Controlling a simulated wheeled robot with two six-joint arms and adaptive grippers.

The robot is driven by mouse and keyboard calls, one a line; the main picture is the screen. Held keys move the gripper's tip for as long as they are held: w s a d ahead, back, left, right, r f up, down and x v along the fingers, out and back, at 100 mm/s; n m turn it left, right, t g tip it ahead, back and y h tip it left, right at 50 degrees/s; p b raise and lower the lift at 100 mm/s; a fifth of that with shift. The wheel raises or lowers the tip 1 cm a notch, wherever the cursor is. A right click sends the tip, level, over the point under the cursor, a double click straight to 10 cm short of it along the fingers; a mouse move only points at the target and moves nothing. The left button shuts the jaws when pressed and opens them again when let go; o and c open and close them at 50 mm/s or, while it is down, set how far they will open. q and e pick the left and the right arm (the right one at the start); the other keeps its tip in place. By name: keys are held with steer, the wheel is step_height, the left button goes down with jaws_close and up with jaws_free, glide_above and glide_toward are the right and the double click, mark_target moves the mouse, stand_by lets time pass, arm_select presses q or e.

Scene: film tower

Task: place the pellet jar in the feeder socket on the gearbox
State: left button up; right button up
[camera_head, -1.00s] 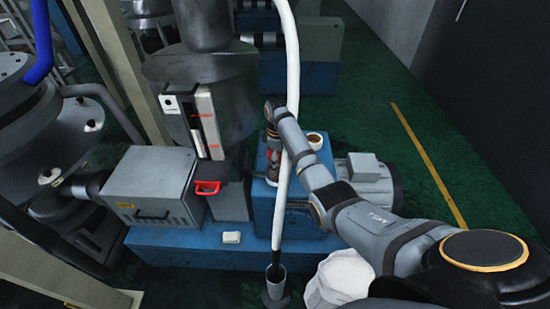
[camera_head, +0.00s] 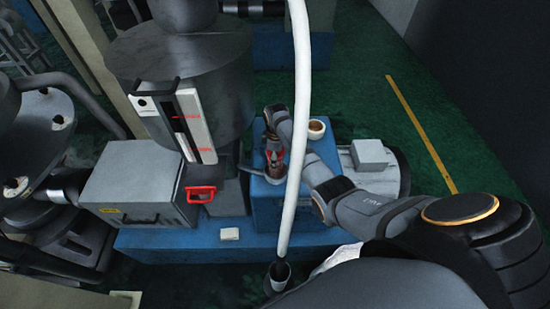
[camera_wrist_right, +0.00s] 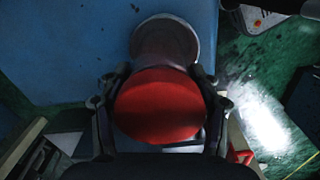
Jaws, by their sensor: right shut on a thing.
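The pellet jar shows its round red lid (camera_wrist_right: 160,103) in the right wrist view, between the two fingers of my right gripper (camera_wrist_right: 160,110), which is shut on it. In the head view the right gripper (camera_head: 273,140) is above the blue gearbox (camera_head: 262,205), with the jar (camera_head: 272,158) partly hidden under it. A round grey metal piece (camera_wrist_right: 165,42) shows beyond the lid against the blue surface. I cannot tell whether it is the feeder socket or whether the jar touches it. My left gripper is not in view.
A small cup with brown contents (camera_head: 316,128) stands on the gearbox's right side. A grey motor (camera_head: 370,165) is to the right. A white hose (camera_head: 297,150) passes in front of the gearbox.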

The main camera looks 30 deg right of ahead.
steer(key=shift+s+a, duration=0.1)
steer(key=shift+s+r, duration=0.1)
steer(key=shift+s, duration=0.05)
steer(key=o, duration=1.5)
steer(key=shift+s, duration=0.1)
arm_select(q)
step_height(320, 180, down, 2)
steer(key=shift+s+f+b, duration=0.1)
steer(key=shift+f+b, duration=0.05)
steer(key=shift+b, duration=1.05)
arm_select(e)
steer(key=shift+o, duration=0.2)
step_height(320, 180, up, 12)
steer(key=shift+r, duration=0.1)
